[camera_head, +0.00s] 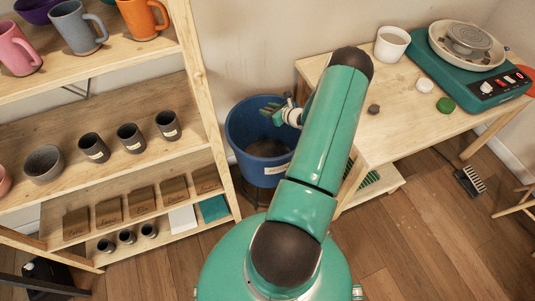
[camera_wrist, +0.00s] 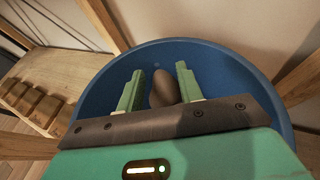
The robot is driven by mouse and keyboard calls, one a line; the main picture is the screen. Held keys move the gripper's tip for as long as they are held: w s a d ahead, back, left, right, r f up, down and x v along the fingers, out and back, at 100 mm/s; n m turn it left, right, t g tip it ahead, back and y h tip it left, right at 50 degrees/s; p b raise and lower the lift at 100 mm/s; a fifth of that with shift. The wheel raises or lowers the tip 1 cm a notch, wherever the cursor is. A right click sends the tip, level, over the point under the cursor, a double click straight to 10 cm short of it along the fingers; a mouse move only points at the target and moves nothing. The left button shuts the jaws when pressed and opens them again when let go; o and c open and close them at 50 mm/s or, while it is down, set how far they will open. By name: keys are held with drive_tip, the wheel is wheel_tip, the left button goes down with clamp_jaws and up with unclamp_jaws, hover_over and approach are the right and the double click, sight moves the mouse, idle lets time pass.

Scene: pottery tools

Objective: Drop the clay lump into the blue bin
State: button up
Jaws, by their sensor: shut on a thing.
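The blue bin (camera_head: 240,138) stands on the floor between the shelf and the table, with a pale label on its front. Dark brown contents (camera_head: 268,149) show inside it. My gripper (camera_head: 270,110) is over the bin's opening, partly hidden by my arm. In the wrist view, its two green fingers are shut on the brown clay lump (camera_wrist: 164,90), which sits between them. The blue bin (camera_wrist: 225,68) surrounds the fingers from behind in that view. The lump is hard to make out in the head view.
A wooden shelf (camera_head: 100,75) with mugs, dark cups and brown blocks stands close on the left.

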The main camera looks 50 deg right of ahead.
drive_tip(key=shift+f, duration=0.1)
drive_tip(key=o, duration=1.1)
drive_tip(key=v, duration=1.3)
drive_tip(key=shift+s, duration=0.35)
